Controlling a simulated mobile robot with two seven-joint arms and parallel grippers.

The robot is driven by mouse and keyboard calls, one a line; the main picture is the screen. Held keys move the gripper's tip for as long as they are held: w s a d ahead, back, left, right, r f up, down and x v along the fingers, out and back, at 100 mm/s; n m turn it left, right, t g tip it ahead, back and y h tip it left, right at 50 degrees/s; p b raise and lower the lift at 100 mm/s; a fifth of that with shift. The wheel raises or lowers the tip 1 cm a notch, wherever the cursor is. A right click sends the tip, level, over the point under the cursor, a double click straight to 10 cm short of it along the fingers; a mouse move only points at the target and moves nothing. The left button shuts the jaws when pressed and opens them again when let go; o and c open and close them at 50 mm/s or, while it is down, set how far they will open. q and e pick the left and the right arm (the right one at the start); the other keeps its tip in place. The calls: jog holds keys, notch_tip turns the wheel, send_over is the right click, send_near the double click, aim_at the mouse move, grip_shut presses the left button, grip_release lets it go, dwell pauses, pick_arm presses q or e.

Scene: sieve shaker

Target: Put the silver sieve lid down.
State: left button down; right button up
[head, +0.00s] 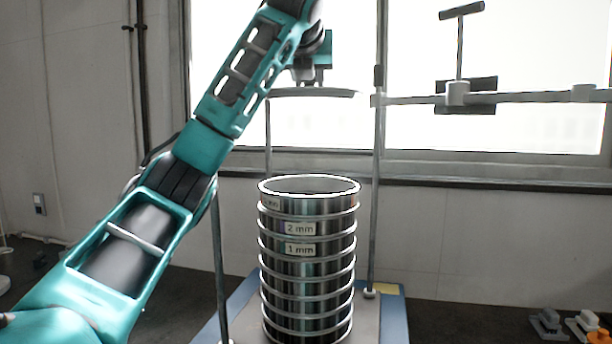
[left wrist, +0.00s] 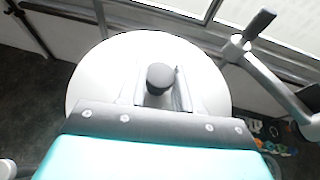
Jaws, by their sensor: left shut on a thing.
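The silver sieve lid (head: 318,93) hangs level in the air, high above the stack, seen nearly edge-on in the head view. In the left wrist view the lid (left wrist: 105,75) is a bright round disc with a dark knob (left wrist: 160,76) in its middle. My left gripper (head: 304,74) is shut on the knob, one finger on each side. The sieve stack (head: 308,270) stands upright below with its top open; labels on it read 2 mm and 1 mm. A wide gap separates lid and stack. My right gripper is not in view.
Two upright rods (head: 373,230) flank the stack on the blue-edged shaker base (head: 395,320). A clamp bar (head: 540,97) with a T-handle (head: 461,12) reaches to the right, clear of the stack. Small grey and orange objects (head: 585,325) lie at the lower right.

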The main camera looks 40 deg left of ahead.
pick_arm(q)
notch_tip(320, 180, down, 18)
jog(key=shift+r+b, duration=0.25)
jog(key=shift+b, duration=0.05)
jog(key=shift+f, duration=0.1)
jog(key=c, duration=0.8)
grip_release()
jog(key=shift+o, duration=0.2)
jog(key=shift+s+d+r, duration=0.15)
jog(key=shift+s+r, duration=0.05)
jog(key=v, duration=1.1)
jog(key=shift+s, duration=0.25)
jog(key=shift+d, duration=0.1)
